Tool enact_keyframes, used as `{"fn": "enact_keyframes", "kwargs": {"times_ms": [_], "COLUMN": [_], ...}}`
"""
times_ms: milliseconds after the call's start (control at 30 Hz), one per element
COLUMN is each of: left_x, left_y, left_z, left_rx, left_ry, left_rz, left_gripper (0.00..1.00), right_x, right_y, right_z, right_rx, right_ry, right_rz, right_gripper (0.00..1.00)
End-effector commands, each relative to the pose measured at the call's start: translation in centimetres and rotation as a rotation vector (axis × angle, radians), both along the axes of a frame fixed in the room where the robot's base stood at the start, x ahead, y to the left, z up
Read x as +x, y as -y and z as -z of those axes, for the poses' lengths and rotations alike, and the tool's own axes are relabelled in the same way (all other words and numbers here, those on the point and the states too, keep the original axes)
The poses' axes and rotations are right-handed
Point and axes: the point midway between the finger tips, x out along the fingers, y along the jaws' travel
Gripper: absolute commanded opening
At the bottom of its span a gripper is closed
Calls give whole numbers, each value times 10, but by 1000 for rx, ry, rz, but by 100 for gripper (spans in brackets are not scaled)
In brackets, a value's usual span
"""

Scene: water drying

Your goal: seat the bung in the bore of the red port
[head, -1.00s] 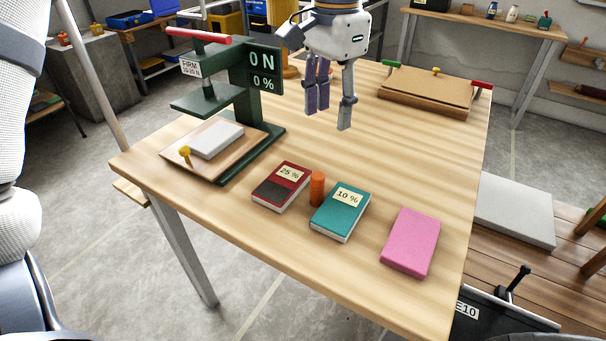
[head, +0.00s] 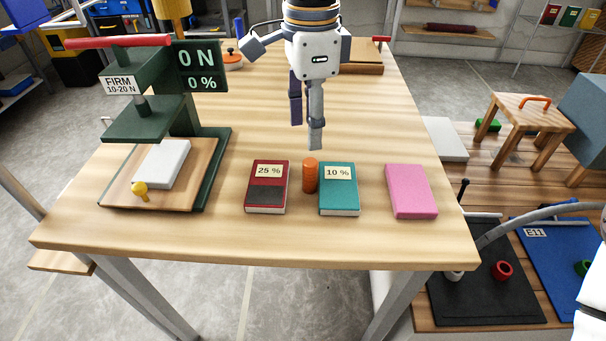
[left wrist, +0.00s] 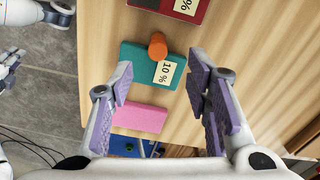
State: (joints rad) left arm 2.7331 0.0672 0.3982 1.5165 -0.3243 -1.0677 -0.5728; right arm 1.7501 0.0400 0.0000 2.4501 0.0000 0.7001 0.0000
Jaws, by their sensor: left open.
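An orange cylinder, which looks like the bung (head: 310,176), stands upright on the table between a dark red book (head: 267,192) and a teal book (head: 339,200). In the left wrist view the orange bung (left wrist: 157,46) shows from above, beside the teal book. My left gripper (head: 306,135) is open and empty, pointing down above and behind the bung; its fingers (left wrist: 160,78) stand apart in the left wrist view. A red ring, which looks like the red port (head: 502,270), is on a black mat at lower right. Its bore is too small to judge.
A green press (head: 158,95) with a tray, a grey block and a yellow peg stands at left. A pink block (head: 410,191) lies near the table's right edge. A blue mat (head: 568,257) is beside the black mat (head: 460,300).

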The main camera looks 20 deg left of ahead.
Motion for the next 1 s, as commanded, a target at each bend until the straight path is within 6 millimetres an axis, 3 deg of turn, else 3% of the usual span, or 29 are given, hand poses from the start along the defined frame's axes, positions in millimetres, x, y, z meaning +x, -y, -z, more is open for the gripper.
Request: {"fn": "enact_keyframes", "kwargs": {"times_ms": [100, 267, 500, 767, 933, 1000], "left_x": [0, -1, -3, -3, -3, -3], "left_y": [-1, 0, 3, 2, 2, 2], "left_z": [29, 48, 91, 95, 95, 95], "left_rx": [2, 2, 1, 1, 1, 1], "left_ry": [-7, -5, -3, 2, 2, 1], "left_rz": [-2, -2, -2, -3, -3, -3], "left_gripper": [44, 44, 44, 44, 6, 0], "right_x": [-2, -3, -4, -4, -4, -4], "right_y": [0, 0, 0, 0, 0, 0], "right_z": [2, 3, 4, 4, 4, 4], "right_rx": [-1, -1, 0, 1, 0, 1], "right_ry": [-8, -10, -14, -14, -14, -14], "right_rz": [1, 0, 0, 0, 0, 0], "right_gripper": [40, 40, 40, 40, 40, 40]}}
